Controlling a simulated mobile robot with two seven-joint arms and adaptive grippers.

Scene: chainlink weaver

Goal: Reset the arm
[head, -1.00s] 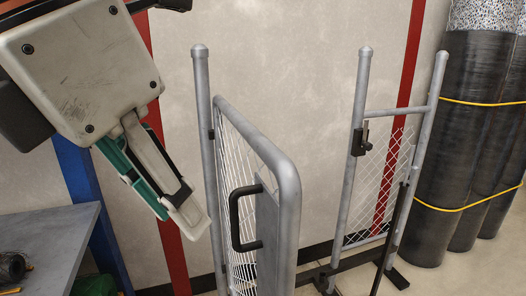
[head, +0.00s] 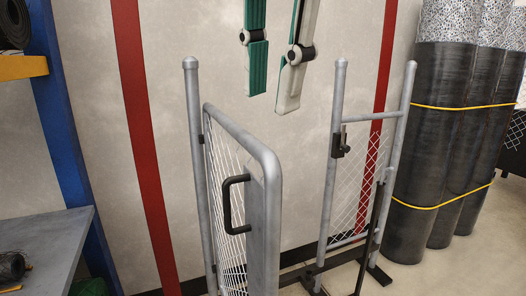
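My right gripper (head: 272,103) hangs from the top of the head view, in front of the wall. Its two green and pale fingers point down with a clear gap between them, and nothing is between them. The palm and the rest of the arm are cut off by the top edge. My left gripper is not in view. The chain-link gate (head: 274,205) stands swung open towards me below the gripper, with a black handle (head: 228,205) on its near end. The gripper appears apart from the gate.
A fixed fence panel (head: 337,140) with a black latch (head: 340,145) stands right of the gate. Several black wrapped rolls (head: 430,140) with yellow ties stand at the right. A grey bench (head: 50,240) and blue post (head: 55,110) are at the left.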

